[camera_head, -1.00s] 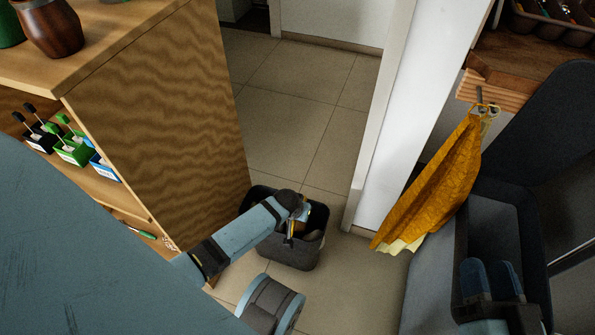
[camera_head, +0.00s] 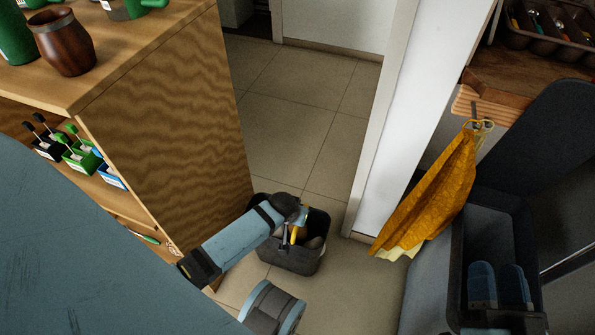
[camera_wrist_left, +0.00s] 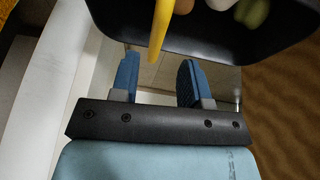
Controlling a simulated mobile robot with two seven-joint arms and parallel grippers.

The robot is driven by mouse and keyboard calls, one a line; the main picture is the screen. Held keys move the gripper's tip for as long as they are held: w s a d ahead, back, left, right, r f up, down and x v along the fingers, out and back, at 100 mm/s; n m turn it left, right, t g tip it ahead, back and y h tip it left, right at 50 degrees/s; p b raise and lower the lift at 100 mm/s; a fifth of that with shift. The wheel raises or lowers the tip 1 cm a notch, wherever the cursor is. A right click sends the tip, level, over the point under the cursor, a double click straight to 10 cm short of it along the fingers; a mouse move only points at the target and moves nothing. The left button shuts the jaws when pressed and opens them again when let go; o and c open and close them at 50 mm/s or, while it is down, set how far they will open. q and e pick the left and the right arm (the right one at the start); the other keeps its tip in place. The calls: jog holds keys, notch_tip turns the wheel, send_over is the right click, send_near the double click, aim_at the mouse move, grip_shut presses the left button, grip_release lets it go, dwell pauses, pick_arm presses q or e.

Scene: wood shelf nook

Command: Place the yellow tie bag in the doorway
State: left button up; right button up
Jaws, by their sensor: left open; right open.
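A dark, open-topped bag or bin (camera_head: 290,262) with a yellow strap (camera_head: 294,235) appears low by the cabinet corner, before the door opening. Its dark wall (camera_wrist_left: 225,50), the yellow strap (camera_wrist_left: 160,28) and rounded contents show in the left wrist view. My left gripper (camera_wrist_left: 158,82) is open; the strap appears near the gap between its fingers, but I cannot tell whether it touches. In the head view my left wrist hides much of that gripper.
The doorway floor (camera_head: 290,125) is clear tile between the wooden cabinet (camera_head: 165,115) and the white door frame (camera_head: 385,130). An orange-yellow cloth (camera_head: 435,190) hangs from a hook at the right. The grey bin (camera_head: 485,228) has its lid (camera_head: 540,140) raised.

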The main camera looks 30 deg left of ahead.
pick_arm(q)
jog(key=p+v, duration=0.1)
jog(key=v, duration=0.4)
jog(key=shift+s+r+p, duration=0.1)
jog(key=shift+r+p, duration=0.2)
jog(key=shift+p, duration=0.05)
pick_arm(e)
jog(key=shift+w+d+f+g+h, duration=0.1)
jog(key=shift+d+f+g+h, duration=0.2)
jog(key=shift+f, duration=0.3)
jog(key=shift+w+d+f+g+h, duration=0.1)
jog(key=shift+d+f+g+h, duration=0.2)
jog(key=shift+f, duration=0.3)
